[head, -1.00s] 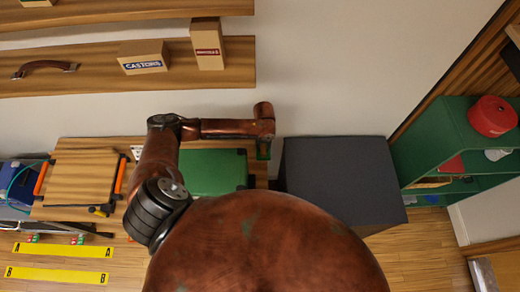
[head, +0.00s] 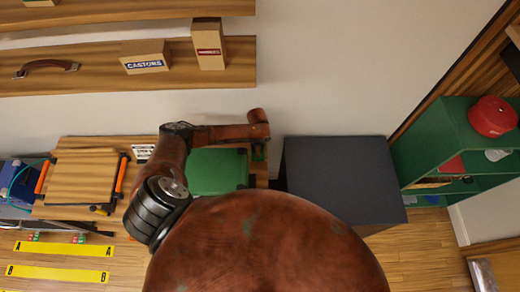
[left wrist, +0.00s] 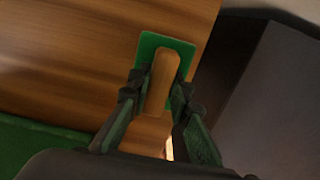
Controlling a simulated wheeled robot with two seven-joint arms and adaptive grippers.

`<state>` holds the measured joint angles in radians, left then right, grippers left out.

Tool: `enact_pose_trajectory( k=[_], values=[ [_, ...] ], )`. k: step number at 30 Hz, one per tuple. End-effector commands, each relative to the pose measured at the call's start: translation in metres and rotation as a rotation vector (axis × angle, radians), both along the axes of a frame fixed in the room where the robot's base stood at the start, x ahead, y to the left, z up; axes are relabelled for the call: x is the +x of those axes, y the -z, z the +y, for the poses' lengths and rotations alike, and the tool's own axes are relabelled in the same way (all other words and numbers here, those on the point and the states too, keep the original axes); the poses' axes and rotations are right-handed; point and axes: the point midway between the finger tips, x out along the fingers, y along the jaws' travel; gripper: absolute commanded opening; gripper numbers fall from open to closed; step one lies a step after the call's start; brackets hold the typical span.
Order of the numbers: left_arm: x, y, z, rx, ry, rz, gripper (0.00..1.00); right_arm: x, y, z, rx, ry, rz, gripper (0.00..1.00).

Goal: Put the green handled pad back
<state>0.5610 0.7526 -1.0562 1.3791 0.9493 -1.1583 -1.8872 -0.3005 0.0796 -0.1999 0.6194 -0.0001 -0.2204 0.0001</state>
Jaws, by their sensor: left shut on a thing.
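The green handled pad (left wrist: 150,44) is a small green plate with a wooden handle, seen in the left wrist view. My left gripper (left wrist: 160,88) is shut on the handle, one finger on each side. The pad's green face shows beyond the fingertips, over or against a wooden bench top (left wrist: 80,60); I cannot tell whether it touches the wood. In the head view my left gripper (head: 259,151) is at the right end of the bench, beside a larger green block or mat (head: 219,171). The pad is hardly discernible there. My right gripper is not in view.
A dark grey box-like block (head: 340,180) stands just right of the bench. A green shelf (head: 440,150) with a red round case (head: 492,117) is farther right. A wooden board with orange handles (head: 80,177) is left. A wall shelf (head: 100,80) holds cartons behind.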

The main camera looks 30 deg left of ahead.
Motion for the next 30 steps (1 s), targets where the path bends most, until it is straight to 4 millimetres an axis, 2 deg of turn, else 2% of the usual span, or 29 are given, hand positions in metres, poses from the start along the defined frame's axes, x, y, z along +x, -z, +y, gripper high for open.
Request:
enact_pose_trajectory(
  k=[3, 4, 11, 20, 23, 26, 30],
  values=[
    [0.000, 0.003, 0.000, 0.000, 0.000, 0.000, 0.00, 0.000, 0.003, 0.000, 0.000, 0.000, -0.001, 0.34],
    [0.000, 0.004, 0.000, 0.000, 0.000, 0.000, 0.19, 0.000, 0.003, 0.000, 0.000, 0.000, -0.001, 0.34],
    [0.000, 0.003, 0.000, -0.001, -0.001, 0.001, 0.35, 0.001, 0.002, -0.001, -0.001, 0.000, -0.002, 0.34],
    [0.000, 0.002, 0.000, -0.001, -0.001, 0.001, 0.36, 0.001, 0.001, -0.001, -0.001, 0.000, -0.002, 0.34],
    [0.000, -0.004, 0.000, 0.000, -0.001, 0.000, 0.36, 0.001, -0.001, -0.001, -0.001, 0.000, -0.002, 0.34],
    [0.001, -0.017, 0.000, -0.002, -0.001, -0.002, 0.36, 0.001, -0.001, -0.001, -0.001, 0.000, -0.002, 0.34],
    [0.002, -0.046, 0.001, 0.000, 0.000, -0.004, 0.36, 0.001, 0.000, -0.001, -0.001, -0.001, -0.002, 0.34]
  ],
)
